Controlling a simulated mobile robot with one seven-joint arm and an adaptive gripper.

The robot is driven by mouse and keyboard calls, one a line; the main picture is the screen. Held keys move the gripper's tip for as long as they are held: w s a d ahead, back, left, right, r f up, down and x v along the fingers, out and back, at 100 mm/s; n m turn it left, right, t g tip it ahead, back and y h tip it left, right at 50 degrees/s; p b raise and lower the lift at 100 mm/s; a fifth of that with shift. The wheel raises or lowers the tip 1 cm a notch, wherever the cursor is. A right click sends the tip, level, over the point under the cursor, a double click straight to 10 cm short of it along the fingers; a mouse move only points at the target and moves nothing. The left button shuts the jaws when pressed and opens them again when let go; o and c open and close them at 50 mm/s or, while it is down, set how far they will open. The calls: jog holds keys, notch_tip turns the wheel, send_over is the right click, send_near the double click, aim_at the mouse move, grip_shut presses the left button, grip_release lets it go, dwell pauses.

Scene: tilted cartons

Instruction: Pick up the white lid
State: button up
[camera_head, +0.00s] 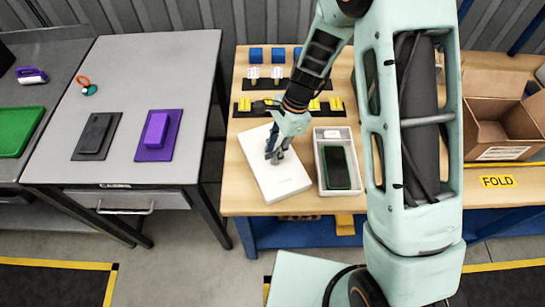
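The white lid (285,183) lies tilted at an angle on the wooden workbench, left of an open white box. My gripper (276,157) points down over the upper middle of the lid, with its fingertips at or just above the lid's top face. I cannot tell whether they touch it, or how far apart the fingers are. The gripper hides a small part of the lid. The open white box (322,180) holds a dark phone-like device (338,168) with a green edge and a small white piece (332,134) above it.
Behind the lid are a black rack with yellow pieces (244,105) and several blue blocks (256,55). An open cardboard carton (502,150) stands at right. A grey table (70,120) at left, across a gap, bears dark and purple items. My arm crosses the bench's middle.

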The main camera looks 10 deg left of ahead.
jog(key=shift+c, duration=0.4)
grip_shut()
jog(key=shift+r, duration=0.15)
